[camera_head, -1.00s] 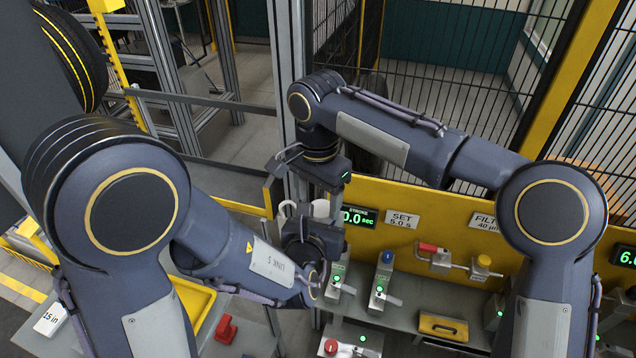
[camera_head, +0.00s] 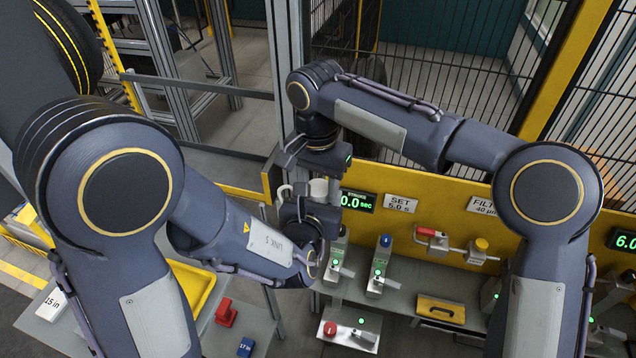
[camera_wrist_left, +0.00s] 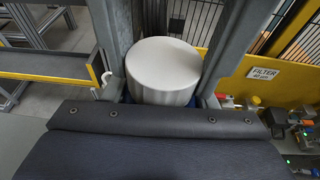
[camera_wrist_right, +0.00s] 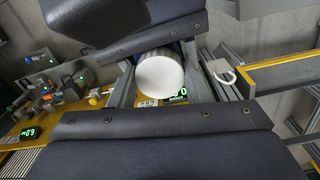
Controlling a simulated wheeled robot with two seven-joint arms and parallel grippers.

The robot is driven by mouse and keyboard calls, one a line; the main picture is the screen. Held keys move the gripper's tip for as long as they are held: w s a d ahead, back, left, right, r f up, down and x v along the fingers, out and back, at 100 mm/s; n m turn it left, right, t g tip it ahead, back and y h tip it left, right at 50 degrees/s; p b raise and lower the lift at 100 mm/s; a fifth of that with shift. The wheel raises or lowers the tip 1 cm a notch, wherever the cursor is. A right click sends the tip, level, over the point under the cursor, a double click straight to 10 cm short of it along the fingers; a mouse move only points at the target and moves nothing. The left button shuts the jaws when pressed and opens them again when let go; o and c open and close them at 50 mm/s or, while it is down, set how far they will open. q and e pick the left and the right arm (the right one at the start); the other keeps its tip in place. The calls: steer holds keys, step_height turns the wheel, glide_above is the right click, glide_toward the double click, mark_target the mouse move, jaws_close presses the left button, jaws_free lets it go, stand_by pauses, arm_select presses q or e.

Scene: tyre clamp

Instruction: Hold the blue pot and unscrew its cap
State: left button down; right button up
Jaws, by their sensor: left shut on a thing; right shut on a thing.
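The pot's white round cap (camera_head: 319,188) shows between my two grippers in the head view. It is large in the left wrist view (camera_wrist_left: 163,66) and faces the camera in the right wrist view (camera_wrist_right: 160,75). Of the blue pot (camera_wrist_left: 194,101), only slivers of blue show below the cap in the left wrist view. My left gripper (camera_head: 306,205) is shut around the pot from below. My right gripper (camera_head: 316,168) is above it, shut, with its fingers beside the white cap. The exact finger contacts are hidden.
A yellow panel with signs, displays and valves (camera_head: 400,180) stands behind and right of the grippers. A yellow tray (camera_head: 192,290) and a red block (camera_head: 226,313) are at lower left. A post stands close behind.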

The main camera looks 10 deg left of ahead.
steer(key=n, duration=0.3)
steer(key=a+n, duration=0.1)
steer(key=shift+r+n, duration=0.25)
steer(key=shift+n, duration=0.05)
steer(key=shift+s, duration=0.1)
steer(key=o, duration=1.1)
steer(key=shift+d, duration=0.1)
steer(key=shift+d+f, duration=0.1)
